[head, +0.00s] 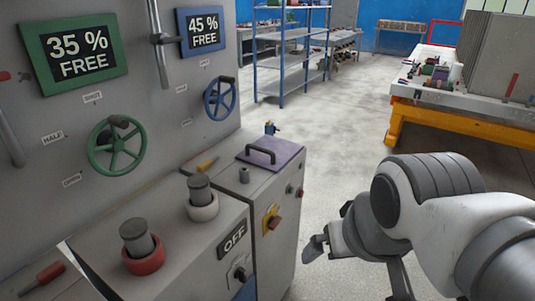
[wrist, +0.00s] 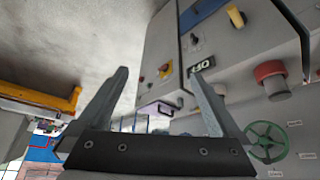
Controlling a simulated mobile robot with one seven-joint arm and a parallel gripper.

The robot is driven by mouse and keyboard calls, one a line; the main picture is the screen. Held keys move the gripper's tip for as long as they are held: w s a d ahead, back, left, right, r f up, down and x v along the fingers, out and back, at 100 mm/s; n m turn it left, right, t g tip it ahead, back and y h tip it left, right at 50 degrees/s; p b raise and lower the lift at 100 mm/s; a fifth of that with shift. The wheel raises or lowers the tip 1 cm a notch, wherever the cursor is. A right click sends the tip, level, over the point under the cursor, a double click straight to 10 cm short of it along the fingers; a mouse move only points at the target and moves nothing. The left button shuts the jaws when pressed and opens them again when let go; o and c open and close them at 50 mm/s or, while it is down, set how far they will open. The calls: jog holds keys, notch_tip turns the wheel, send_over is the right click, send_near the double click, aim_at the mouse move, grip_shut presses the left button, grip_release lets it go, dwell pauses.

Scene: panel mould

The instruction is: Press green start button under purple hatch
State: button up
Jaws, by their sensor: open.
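The purple hatch (head: 285,152) lies shut and flat on top of the grey cabinet, with a dark bar handle (head: 260,151) on it. It also shows small and foreshortened in the wrist view, as a purple edge (wrist: 147,110) between the fingers. The green start button is not visible; the closed hatch covers whatever is beneath it. My gripper (head: 318,246) is to the right of the cabinet, apart from it and from the hatch. In the wrist view my gripper (wrist: 163,82) is open, with nothing between its fingers.
On the cabinet are a red-collared knob (head: 142,256), a white-collared knob (head: 203,206), an OFF sign (head: 233,240) and a red-and-yellow switch (head: 271,221). A green handwheel (head: 117,147) and blue handwheel (head: 219,99) are on the panel behind. The floor right of the cabinet is clear.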

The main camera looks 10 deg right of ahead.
grip_shut()
dwell(0.4)
dwell(1.2)
